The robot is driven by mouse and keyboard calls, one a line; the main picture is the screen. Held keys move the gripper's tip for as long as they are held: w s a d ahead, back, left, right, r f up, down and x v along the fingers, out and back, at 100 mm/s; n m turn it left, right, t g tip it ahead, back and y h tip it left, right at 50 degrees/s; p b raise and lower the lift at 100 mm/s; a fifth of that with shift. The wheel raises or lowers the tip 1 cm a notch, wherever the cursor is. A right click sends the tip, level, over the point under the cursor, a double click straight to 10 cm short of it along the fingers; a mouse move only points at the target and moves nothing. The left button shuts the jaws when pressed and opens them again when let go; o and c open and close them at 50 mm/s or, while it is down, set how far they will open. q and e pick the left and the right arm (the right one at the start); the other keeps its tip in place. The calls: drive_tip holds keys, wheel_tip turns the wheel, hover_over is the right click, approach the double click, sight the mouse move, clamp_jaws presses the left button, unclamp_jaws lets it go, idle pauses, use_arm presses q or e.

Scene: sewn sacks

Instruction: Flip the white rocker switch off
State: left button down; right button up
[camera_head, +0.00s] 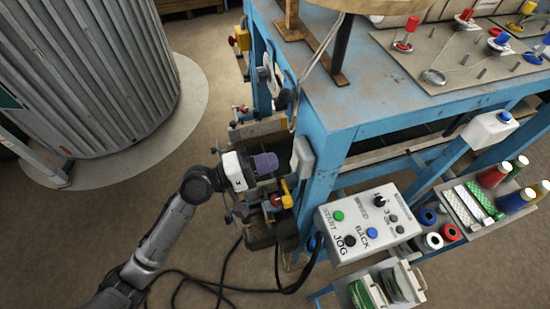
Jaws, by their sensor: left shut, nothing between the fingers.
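A small pale box (303,157) is fixed to the side of the blue table near its front corner. It looks like a switch housing, but I see it nearly edge-on. Its rocker and the rocker's position cannot be made out. My left gripper (272,165) reaches in from the lower left and is just left of this box. It is shut with nothing held. Its fingertips are small and hard to separate from the machine parts behind. Whether they touch the box cannot be told. My right gripper is out of view.
A control box (348,224) with green, blue and black buttons stands right of my arm. A white box with a blue button (490,130) is farther right. Thread spools (494,174) fill a side tray. A large ribbed drum (95,75) stands left. Black cables lie below; floor between is clear.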

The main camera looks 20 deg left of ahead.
use_arm(q)
drive_tip(key=r+b+v, duration=0.2)
drive_tip(key=b+v, duration=0.1)
drive_tip(key=v, duration=0.7)
drive_tip(key=shift+s+a, duration=0.1)
idle(0.3)
